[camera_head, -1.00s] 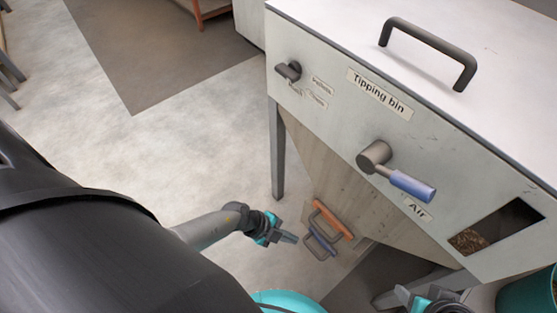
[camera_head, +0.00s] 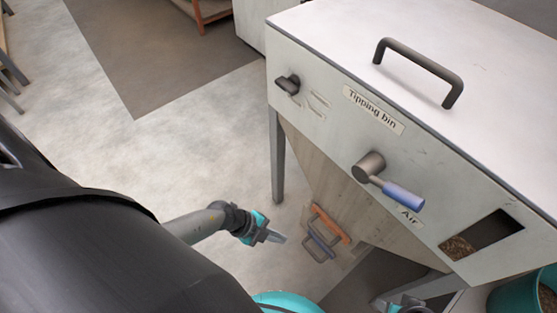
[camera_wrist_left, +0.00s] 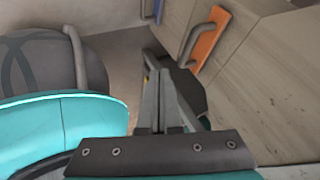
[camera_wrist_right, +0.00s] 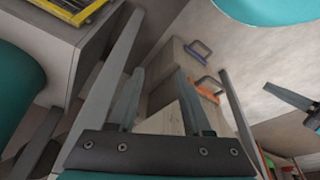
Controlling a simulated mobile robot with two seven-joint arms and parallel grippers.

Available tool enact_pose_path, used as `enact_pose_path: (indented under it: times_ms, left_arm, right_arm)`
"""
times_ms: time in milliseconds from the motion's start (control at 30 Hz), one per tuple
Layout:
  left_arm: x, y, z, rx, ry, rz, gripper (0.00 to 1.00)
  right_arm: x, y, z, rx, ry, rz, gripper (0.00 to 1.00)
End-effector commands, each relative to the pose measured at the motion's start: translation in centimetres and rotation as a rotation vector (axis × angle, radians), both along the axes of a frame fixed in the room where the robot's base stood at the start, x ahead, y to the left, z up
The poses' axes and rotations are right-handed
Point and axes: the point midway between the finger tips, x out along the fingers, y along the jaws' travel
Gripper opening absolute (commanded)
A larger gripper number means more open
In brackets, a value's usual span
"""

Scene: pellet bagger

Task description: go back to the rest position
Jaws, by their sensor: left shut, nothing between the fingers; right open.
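My left gripper (camera_head: 272,236) is shut and empty, held in the air to the left of the tipping bin's lower chute. In the left wrist view its fingers (camera_wrist_left: 160,98) are together with nothing between them. My right gripper shows only in part at the bottom edge of the head view (camera_head: 408,303). In the right wrist view its fingers (camera_wrist_right: 152,100) are apart and empty. The tipping bin (camera_head: 330,126) stands at the right with its blue-handled air lever (camera_head: 402,195) angled down to the right.
An orange handle (camera_head: 331,224) and a blue handle (camera_head: 321,242) sit low on the chute; my left gripper is apart from them. A teal bucket (camera_head: 514,293) with pellets stands at the lower right. The bin's leg (camera_head: 277,155) is nearby. The floor (camera_head: 185,150) at left is clear.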

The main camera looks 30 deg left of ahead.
Motion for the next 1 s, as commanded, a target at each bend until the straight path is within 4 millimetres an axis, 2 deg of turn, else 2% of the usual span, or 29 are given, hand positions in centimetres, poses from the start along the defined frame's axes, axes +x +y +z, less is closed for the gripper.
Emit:
enact_pose_path:
  times_ms: [467,600,767,867,1000]
  left_arm:
    - [0.2,-0.1,0.4,-0.019,-0.006,0.041,0.0]
    - [1.0,0.0,1.5,-0.075,-0.025,0.197,0.0]
    - [1.4,1.9,2.3,-0.119,-0.027,0.478,0.0]
    - [0.7,3.6,2.1,-0.118,-0.001,0.662,0.0]
    - [-1.8,6.1,1.3,-0.089,0.075,0.914,0.0]
  right_arm:
    - [0.0,-0.1,-0.4,-0.002,0.004,0.001,0.5]
    - [-0.5,-0.6,-2.5,-0.011,0.019,0.003,0.5]
    - [-1.7,-1.5,-5.8,-0.024,0.036,0.005,0.5]
    - [-2.9,-2.3,-7.6,-0.033,0.047,0.007,0.5]
    - [-5.0,-3.5,-9.7,-0.045,0.062,0.009,0.5]
